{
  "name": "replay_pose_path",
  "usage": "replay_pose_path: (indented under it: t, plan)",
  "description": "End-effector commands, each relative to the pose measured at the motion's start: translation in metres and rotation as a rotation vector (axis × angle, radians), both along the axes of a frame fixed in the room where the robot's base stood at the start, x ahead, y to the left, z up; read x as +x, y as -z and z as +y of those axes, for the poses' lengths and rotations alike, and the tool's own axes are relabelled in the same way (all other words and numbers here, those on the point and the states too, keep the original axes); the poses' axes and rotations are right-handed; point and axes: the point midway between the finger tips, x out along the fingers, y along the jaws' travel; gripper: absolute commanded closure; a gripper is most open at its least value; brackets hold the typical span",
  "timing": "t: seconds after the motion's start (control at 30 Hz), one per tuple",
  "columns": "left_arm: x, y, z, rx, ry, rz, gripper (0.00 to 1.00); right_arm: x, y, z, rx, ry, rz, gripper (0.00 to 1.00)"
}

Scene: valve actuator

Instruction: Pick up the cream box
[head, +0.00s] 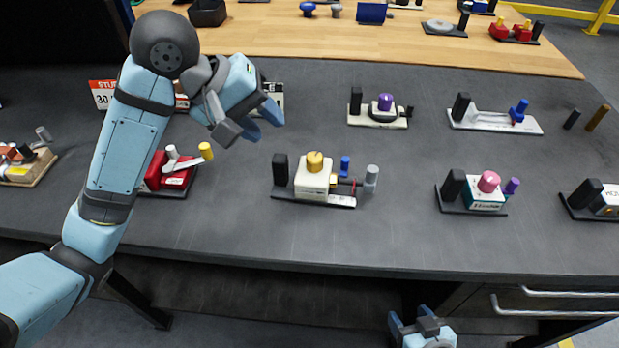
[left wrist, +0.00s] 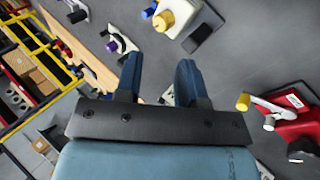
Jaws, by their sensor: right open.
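The cream box (head: 311,184), with a yellow knob on top, sits upright on a dark base plate near the middle of the dark table. A black block stands at its left, and blue and grey posts stand at its right. In the left wrist view the cream box (left wrist: 185,17) shows at the top, beyond the fingers. My left gripper (head: 263,121) is open and empty, above the table up and left of the box and apart from it. Its two blue fingers (left wrist: 158,75) are spread. My right gripper (head: 418,322) is open and empty, low in front of the table edge.
A red device (head: 176,176) with a yellow-tipped lever stands left of the cream box. A purple-knobbed device (head: 380,113) is behind it, and a teal box (head: 485,192) with a pink knob is to the right. Bare table lies in front of the cream box.

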Motion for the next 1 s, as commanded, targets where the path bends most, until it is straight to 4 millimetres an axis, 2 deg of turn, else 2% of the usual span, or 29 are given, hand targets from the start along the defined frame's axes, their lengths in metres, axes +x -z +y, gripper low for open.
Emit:
replay_pose_path:
  t: [0.1,0.3,0.47,0.6,0.77,0.87,1.0]
  plan:
    - [0.026,0.014,0.001,0.074,0.027,0.009,0.64,0.000,0.000,0.000,0.000,0.000,0.000,0.39]
    - [0.052,0.032,-0.007,0.240,0.120,0.037,0.64,0.000,0.000,0.000,0.000,0.000,0.000,0.39]
    - [0.055,0.039,-0.016,0.419,0.215,0.079,0.64,0.000,0.000,0.000,0.000,0.000,0.000,0.39]
    - [0.056,0.043,-0.015,0.538,0.258,0.112,0.64,0.000,0.000,0.000,0.000,0.000,0.000,0.39]
    - [0.057,0.047,-0.013,0.606,0.277,0.134,0.64,0.000,0.000,0.000,0.000,0.000,0.000,0.39]
    - [0.057,0.057,-0.012,0.618,0.281,0.141,0.64,0.000,0.000,0.000,0.000,0.000,0.000,0.39]
    - [0.057,0.082,-0.011,0.619,0.282,0.142,0.64,0.000,0.000,0.000,0.000,0.000,0.000,0.39]
